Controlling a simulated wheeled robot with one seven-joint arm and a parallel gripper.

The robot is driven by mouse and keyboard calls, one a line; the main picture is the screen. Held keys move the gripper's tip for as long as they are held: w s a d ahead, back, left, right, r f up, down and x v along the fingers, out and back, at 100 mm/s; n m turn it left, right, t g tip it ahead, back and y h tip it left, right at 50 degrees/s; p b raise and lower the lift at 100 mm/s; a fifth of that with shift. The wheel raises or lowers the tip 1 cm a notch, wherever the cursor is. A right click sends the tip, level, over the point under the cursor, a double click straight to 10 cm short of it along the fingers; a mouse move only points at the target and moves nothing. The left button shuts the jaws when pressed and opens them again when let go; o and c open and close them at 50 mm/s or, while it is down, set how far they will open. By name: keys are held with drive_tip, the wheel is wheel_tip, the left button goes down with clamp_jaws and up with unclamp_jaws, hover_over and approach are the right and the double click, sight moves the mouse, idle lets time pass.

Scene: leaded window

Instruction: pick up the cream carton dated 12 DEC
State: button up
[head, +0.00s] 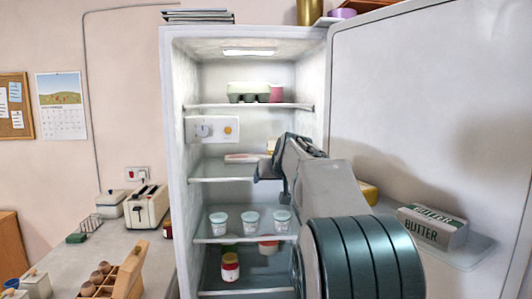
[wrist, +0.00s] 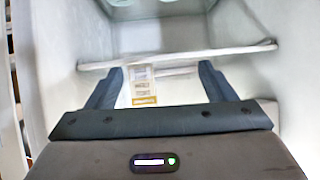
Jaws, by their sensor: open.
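Three small white pots with pale blue lids stand in a row on a lower fridge shelf, a left one (head: 219,223), a middle one (head: 250,221) and a right one (head: 282,220). I cannot read any date on them, nor tell whether one is the cream carton. My gripper (head: 266,173) is inside the fridge, above that shelf. In the wrist view my gripper (wrist: 162,78) is open. A pale printed label or packet (wrist: 143,86) with a tan lower band shows between the fingers, nearer the left one. Its print is too blurred to read, and I see no contact.
The fridge door (head: 430,110) stands open at right, with a butter pack (head: 432,228) on its shelf. An egg box (head: 247,90) is on the top shelf. A red-labelled jar (head: 230,267) stands at the bottom. A wire shelf edge (wrist: 180,55) crosses beyond my fingers.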

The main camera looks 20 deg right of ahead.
drive_tip(key=w+d+r+t+h+p, duration=0.1)
drive_tip(key=w+d+r+t, duration=0.1)
drive_tip(key=w+d+r, duration=0.4)
drive_tip(key=p+x, duration=0.3)
drive_tip(key=x, duration=0.5)
drive_tip(key=shift+w+r+p, duration=0.15)
drive_tip(key=shift+w+p, duration=0.05)
drive_tip(key=shift+p, duration=0.2)
drive_tip(key=shift+w+p, duration=0.5)
drive_tip(key=shift+p, duration=0.1)
drive_tip(key=p+x, duration=0.2)
drive_tip(key=x, duration=0.1)
drive_tip(key=shift+w, duration=0.1)
drive_tip(key=shift+w+d+f+p, duration=0.15)
drive_tip(key=shift+w+f+p, duration=0.1)
drive_tip(key=shift+w+p, duration=0.15)
drive_tip(key=shift+r, duration=0.1)
drive_tip(key=c, duration=1.3)
